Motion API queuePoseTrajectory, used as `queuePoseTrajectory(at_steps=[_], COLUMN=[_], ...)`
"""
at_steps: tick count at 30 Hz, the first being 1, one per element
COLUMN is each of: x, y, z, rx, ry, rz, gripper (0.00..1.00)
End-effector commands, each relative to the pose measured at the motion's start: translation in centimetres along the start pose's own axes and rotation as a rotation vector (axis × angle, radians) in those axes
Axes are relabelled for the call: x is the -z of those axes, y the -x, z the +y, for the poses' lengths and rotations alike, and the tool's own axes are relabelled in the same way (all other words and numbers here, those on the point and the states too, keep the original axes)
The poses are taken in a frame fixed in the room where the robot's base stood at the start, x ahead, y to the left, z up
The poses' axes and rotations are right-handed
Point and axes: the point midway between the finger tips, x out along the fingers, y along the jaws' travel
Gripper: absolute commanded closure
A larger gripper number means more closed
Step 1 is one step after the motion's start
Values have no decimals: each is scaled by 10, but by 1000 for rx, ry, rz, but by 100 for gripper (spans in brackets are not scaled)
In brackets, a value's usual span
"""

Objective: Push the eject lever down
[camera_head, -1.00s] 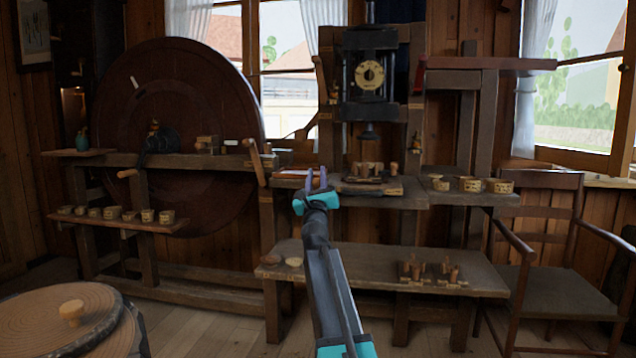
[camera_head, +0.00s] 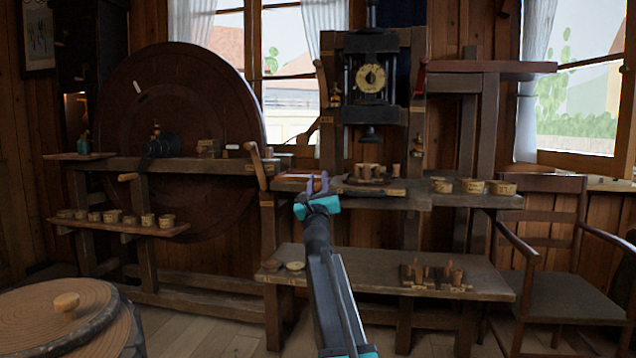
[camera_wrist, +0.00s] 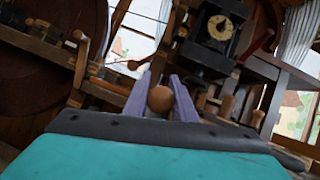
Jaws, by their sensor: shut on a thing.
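My gripper (camera_head: 311,184) is in front of the middle bench, below and left of the black press (camera_head: 371,75). In the wrist view its two purple fingers (camera_wrist: 162,92) are shut on a round wooden knob (camera_wrist: 160,99). What the knob is fixed to is hidden, so I cannot tell whether it belongs to the eject lever. A lever with a wooden handle (camera_head: 320,75) stands left of the press. A red-handled lever (camera_head: 421,75) stands at its right. A wooden-handled lever (camera_head: 256,163) leans at the bench's left end.
A large dark wheel (camera_head: 170,130) stands at the left. Small spools stand on a low shelf (camera_head: 115,226) before it. A lower bench (camera_head: 350,275) lies under the arm. A chair (camera_head: 560,285) is at the right and a stump (camera_head: 90,325) is at the front left.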

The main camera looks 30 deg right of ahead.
Motion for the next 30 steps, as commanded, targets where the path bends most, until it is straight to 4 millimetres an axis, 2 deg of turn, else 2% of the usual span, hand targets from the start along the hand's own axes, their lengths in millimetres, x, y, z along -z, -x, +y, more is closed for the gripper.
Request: queuePoseTrajectory(at_steps=[11,12,15,30], x=[4,4,3,0], y=[1,1,1,6], z=[2,2,2,2], rx=[-4,-4,-4,-3], ry=[-4,-4,-3,-1], rz=[5,5,4,1], gripper=[100,71,57,57])
